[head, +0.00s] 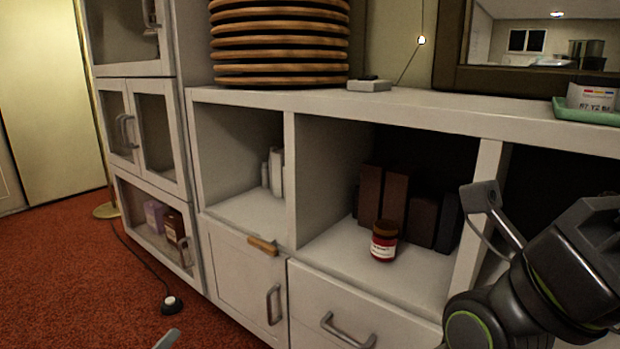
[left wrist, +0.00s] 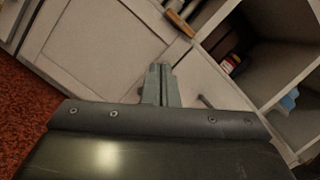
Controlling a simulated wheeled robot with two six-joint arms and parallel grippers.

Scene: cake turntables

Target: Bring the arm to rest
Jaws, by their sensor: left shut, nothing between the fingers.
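My left gripper (head: 167,340) shows only as a grey fingertip at the bottom edge of the head view, in front of the low cabinet. In the left wrist view its two grey fingers (left wrist: 161,84) are together, shut and empty, with cabinet fronts behind them. My right arm (head: 540,275) stands at the right of the head view, in front of the shelf.
The white cabinet (head: 415,112) has open shelves, doors and a drawer. A red jar (head: 384,241) stands at a shelf front by dark boxes (head: 397,194). A wooden-handled item (head: 262,245) overhangs another shelf edge. Stacked round boards (head: 280,42) stand on top. Red carpet (head: 70,275) is open at left.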

